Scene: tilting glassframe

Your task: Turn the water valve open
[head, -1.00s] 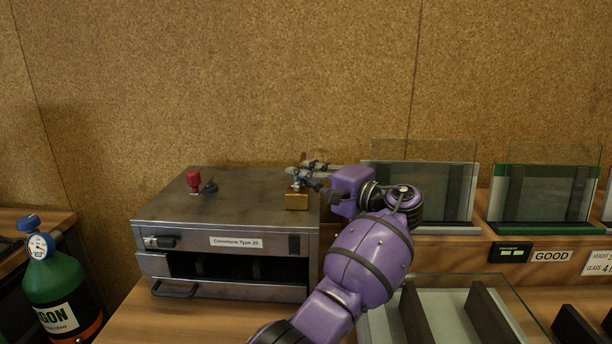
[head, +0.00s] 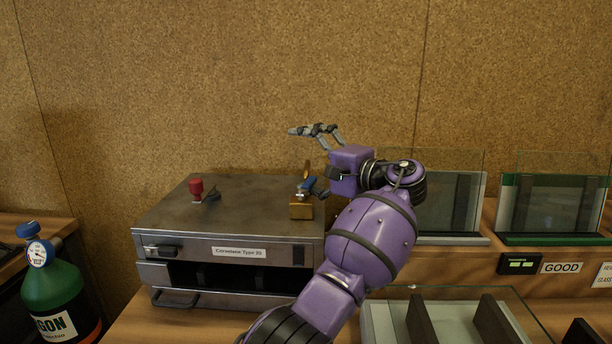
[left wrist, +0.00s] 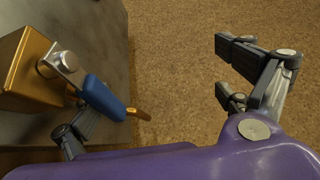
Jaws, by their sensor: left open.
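The water valve is a brass block (head: 302,208) with a blue lever handle (head: 308,184), on the front right of the machine's top. In the left wrist view the brass block (left wrist: 22,72) is at the left and the blue handle (left wrist: 103,97) points away from it toward the lower right. My left gripper (head: 303,160) is open, with its fingers spread wide. One finger is beside the blue handle and partly behind it in the wrist view; whether they touch I cannot tell. The other finger is raised clear in the air. My right gripper is not in view.
The grey metal machine (head: 240,210) also carries a red knob (head: 196,187) with a dark lever next to it. A green gas bottle (head: 52,290) stands at the left. Glass panes in frames (head: 545,205) stand on the right. A cork wall (head: 220,80) is behind.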

